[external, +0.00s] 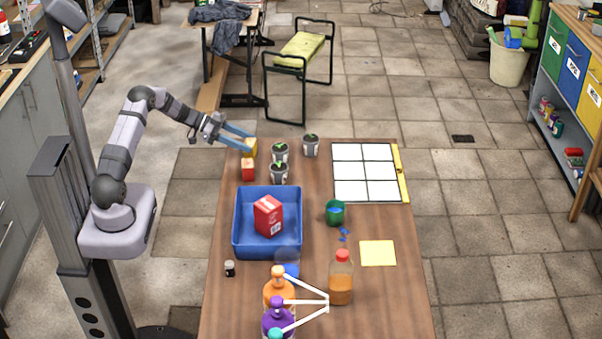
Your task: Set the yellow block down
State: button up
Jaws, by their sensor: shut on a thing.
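My gripper (248,143) is at the far left corner of the wooden table, its blue fingers shut on the yellow block (252,148). The yellow block shows only partly at the fingertips. A red-orange block (248,173) with a pale mark stands on the table just below it in the picture. I cannot tell whether the yellow block touches the red-orange block or the table.
A blue tray (238,243) holds a red box (268,216). A white grid board (365,173), green cup (336,212), yellow square (378,253) and bottles (341,280) occupy the rest of the table (225,300).

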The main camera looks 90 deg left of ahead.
notch_tip(320, 180, up, 20)
jog(key=p, duration=0.9)
jog(key=shift+f, duration=0.15)
jog(key=shift+f, duration=0.1)
dwell(0.5)
notch_tip(320, 180, down, 10)
jog(key=b, duration=0.9)
jog(key=shift+r+b, duration=0.2)
jog(key=shift+b, duration=0.15)
jog(key=shift+f+p, duration=0.85)
jog(key=shift+f, duration=3.9)
jog(key=shift+f, duration=0.15)
